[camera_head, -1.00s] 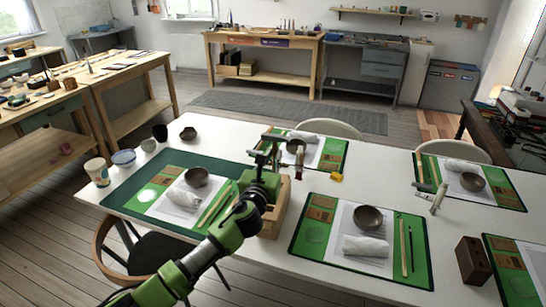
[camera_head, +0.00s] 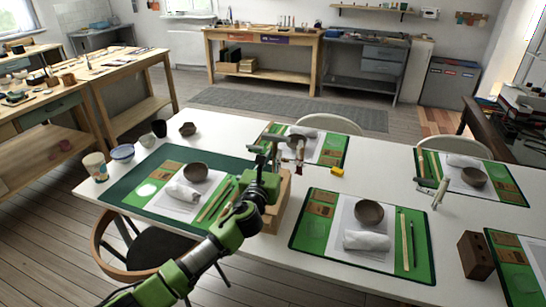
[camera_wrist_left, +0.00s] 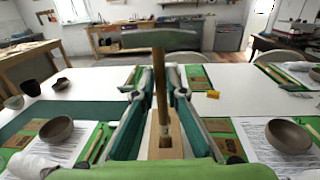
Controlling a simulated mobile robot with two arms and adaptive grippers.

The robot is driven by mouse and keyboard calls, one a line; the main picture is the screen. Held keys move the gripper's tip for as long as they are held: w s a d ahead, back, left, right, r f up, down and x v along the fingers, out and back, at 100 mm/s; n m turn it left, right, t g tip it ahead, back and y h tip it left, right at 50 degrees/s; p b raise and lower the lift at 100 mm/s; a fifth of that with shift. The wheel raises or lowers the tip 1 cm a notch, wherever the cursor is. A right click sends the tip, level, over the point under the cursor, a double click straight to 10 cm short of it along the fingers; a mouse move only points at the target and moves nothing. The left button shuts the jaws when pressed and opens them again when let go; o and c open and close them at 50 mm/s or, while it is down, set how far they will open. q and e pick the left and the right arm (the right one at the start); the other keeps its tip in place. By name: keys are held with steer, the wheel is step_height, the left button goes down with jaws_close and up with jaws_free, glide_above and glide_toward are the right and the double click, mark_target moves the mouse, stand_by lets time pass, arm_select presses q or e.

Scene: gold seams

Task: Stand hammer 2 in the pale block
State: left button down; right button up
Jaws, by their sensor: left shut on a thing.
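Hammer 2 (camera_wrist_left: 161,40) stands upright in the left wrist view, with a grey-green head on top and a wooden handle below. My left gripper (camera_wrist_left: 160,90) is shut on its handle, one finger on each side. The pale block (camera_wrist_left: 168,150) is directly under the handle. In the head view the pale block (camera_head: 283,203) stands on the white table beside my left gripper (camera_head: 263,158). The handle's lower end overlaps the block's top; I cannot tell how deep it sits. My right gripper is not in view.
Green mats with bowls, cloths and tools lie around the white table (camera_head: 250,255). A small yellow object (camera_head: 337,171) lies right of the block. A dark brown block (camera_head: 473,256) stands at the right. Another hammer-like tool (camera_head: 438,193) is near the right mat. Cups stand at the left.

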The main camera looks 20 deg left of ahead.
arm_select(q)
steer(key=shift+f+b, duration=0.35)
steer(key=shift+f, duration=0.2)
stand_by(0.4)
steer(key=c, duration=2)
jaws_free()
steer(key=shift+o, duration=0.2)
steer(key=shift+f, duration=0.1)
steer(key=shift+s, duration=0.15)
steer(key=s+p, duration=0.3)
steer(key=s, duration=0.5)
steer(key=shift+s+d, duration=0.25)
steer(key=shift+s, duration=0.1)
steer(key=shift+p, duration=0.3)
